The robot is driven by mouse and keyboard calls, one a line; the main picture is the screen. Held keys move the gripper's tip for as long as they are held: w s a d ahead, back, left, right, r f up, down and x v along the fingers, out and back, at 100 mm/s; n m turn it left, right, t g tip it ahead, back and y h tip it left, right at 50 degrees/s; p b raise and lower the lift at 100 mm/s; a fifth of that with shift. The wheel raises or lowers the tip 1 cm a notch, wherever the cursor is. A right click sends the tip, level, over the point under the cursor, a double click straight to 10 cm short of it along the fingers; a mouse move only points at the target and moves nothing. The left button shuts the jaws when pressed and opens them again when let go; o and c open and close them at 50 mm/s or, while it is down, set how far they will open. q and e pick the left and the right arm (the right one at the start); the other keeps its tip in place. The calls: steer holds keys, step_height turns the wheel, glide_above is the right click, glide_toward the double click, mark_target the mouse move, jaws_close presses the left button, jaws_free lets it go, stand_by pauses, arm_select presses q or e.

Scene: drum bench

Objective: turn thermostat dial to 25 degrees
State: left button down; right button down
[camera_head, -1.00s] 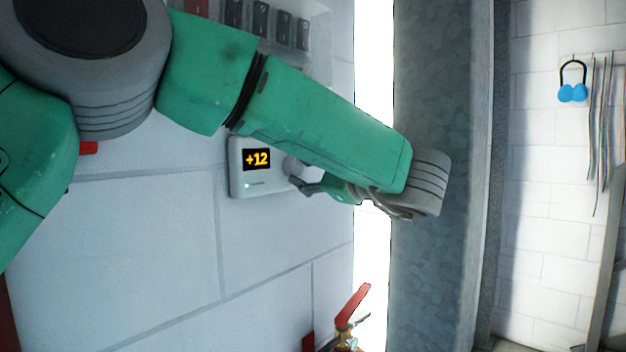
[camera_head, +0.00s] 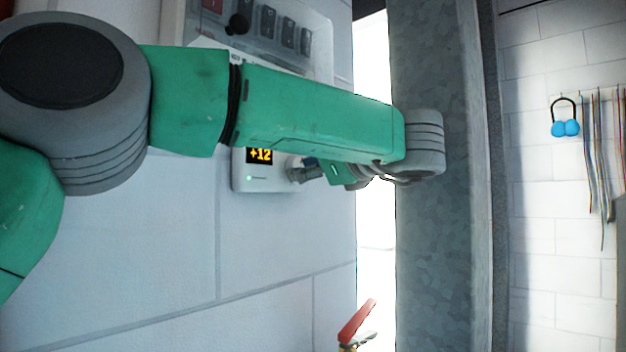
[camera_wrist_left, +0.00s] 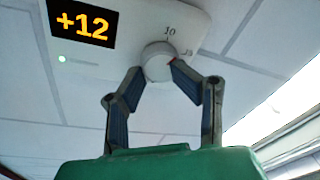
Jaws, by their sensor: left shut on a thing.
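The thermostat (camera_head: 265,180) is a white box on the wall, and its display reads +12 in orange. It also shows in the left wrist view (camera_wrist_left: 140,20), with the numbers 10 and what looks like 15 printed around its round white dial (camera_wrist_left: 158,62). In the head view my left gripper (camera_head: 300,172) is at the thermostat's right side, and my arm hides the top of the box. My right gripper is not in view.
A panel of switches (camera_head: 270,30) is on the wall above my arm. A grey metal post (camera_head: 435,250) stands to the right of the thermostat.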

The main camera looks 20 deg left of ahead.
arm_select(q)
steer(key=shift+a+r+m, duration=0.4)
steer(key=shift+r+m, duration=0.05)
steer(key=shift+m, duration=0.35)
steer(key=shift+s+b, duration=0.1)
steer(key=shift+b, duration=0.2)
steer(key=shift+s, duration=0.1)
steer(key=shift+f, duration=0.1)
steer(key=c, duration=1.2)
jaws_free()
steer(key=shift+d+f, duration=0.1)
steer(key=shift+o, duration=0.5)
steer(key=shift+w+f, duration=0.35)
steer(key=shift+w, duration=0.45)
steer(key=v, duration=1.2)
steer(key=shift+d, duration=0.25)
